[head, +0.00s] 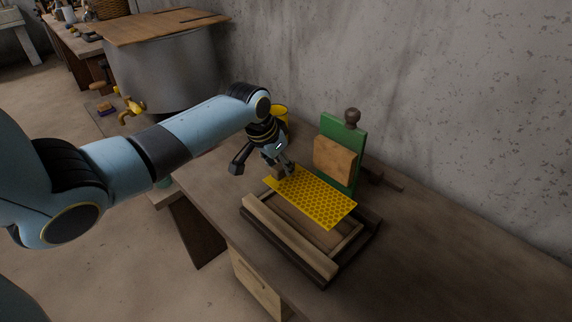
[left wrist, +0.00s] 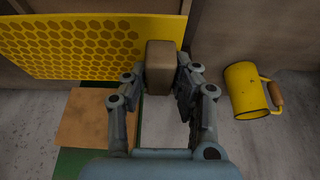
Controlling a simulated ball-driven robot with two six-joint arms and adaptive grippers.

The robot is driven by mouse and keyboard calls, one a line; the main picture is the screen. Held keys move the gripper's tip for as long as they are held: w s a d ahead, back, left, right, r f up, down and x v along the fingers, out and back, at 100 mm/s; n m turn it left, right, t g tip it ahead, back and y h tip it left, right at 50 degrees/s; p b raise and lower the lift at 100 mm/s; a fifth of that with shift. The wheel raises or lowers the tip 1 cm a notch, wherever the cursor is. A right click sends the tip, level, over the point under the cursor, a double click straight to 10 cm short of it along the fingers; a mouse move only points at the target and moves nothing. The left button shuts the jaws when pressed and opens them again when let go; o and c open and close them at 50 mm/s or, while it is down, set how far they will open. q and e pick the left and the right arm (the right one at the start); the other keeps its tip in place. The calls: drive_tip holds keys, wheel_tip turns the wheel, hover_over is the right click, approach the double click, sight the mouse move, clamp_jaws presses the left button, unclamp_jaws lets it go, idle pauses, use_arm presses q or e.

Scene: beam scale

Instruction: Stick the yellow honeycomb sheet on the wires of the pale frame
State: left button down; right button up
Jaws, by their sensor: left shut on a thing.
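The yellow honeycomb sheet (head: 315,198) lies over the back part of the pale frame (head: 288,238), covering much of its opening. I cannot tell whether it touches the frame; any wires are hidden or too small to see. My left gripper (head: 283,172) is at the sheet's far left end. In the left wrist view, the left gripper (left wrist: 162,78) is shut on a brown block (left wrist: 160,66) at the edge of the sheet (left wrist: 80,48). My right gripper is not in view.
The frame sits in a dark holder (head: 368,240) on the bench (head: 450,265). A green stand with a tan block (head: 335,158) rises behind the sheet. A yellow mug (head: 281,112) is behind my gripper and also shows in the left wrist view (left wrist: 243,92). The bench's right part is clear.

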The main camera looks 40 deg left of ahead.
use_arm(q)
drive_tip(key=shift+d, duration=0.2)
drive_tip(key=shift+r+p, duration=0.15)
drive_tip(key=shift+p, duration=0.2)
wheel_tip(320, 180, down, 7)
drive_tip(key=b, duration=0.4)
drive_tip(key=shift+r+b, duration=0.15)
drive_tip(key=shift+b, duration=0.15)
drive_tip(key=shift+a+f+b, duration=0.1)
drive_tip(key=shift+f+b, duration=0.4)
drive_tip(key=shift+f, duration=0.35)
drive_tip(key=shift+f, duration=0.15)
drive_tip(key=c, duration=1)
unclamp_jaws()
drive_tip(key=shift+o, duration=0.2)
